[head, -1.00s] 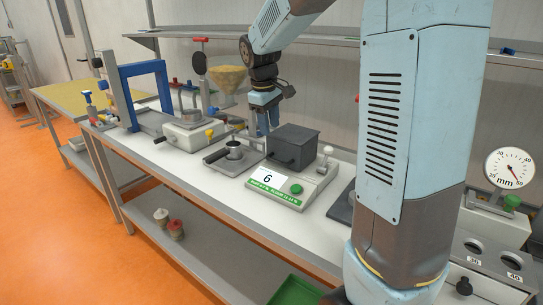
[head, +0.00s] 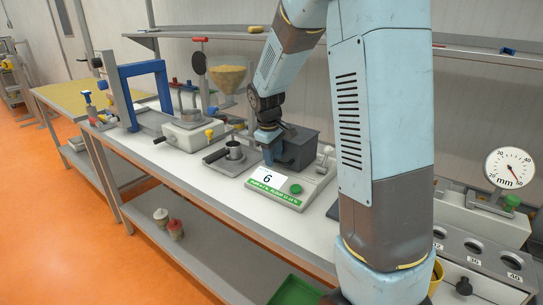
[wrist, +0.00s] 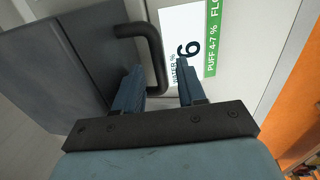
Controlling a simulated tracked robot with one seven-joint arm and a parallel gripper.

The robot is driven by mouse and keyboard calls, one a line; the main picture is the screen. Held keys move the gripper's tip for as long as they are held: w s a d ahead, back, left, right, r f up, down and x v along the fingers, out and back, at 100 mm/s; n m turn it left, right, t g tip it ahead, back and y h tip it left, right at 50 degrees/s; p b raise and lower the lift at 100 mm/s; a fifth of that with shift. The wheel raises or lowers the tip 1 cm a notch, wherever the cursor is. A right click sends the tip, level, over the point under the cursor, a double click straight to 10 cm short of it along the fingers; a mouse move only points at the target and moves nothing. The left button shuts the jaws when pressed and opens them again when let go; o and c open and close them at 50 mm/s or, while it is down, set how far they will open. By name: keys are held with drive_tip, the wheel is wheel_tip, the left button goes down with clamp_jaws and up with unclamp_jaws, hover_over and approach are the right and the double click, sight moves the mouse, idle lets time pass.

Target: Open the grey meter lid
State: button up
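The grey meter lid (head: 304,146) is a dark box-shaped cover, down on the pale meter (head: 318,184). In the wrist view the lid (wrist: 62,62) fills the left side, with a black bent bar handle (wrist: 152,45) on its front. My gripper (head: 277,158) is at the lid's front left in the head view and hides the handle there. In the wrist view my gripper (wrist: 160,70) is open, its two blue fingers apart. One arm of the handle reaches between the fingertips; I cannot tell whether a finger touches it.
The meter's front carries a "6" display (head: 265,176) and a green button (head: 296,189). A dial gauge (head: 509,168) is far right. A shelf (head: 460,47) runs above the bench.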

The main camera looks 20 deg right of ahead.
drive_tip(key=shift+c, duration=0.2)
clamp_jaws()
idle(0.3)
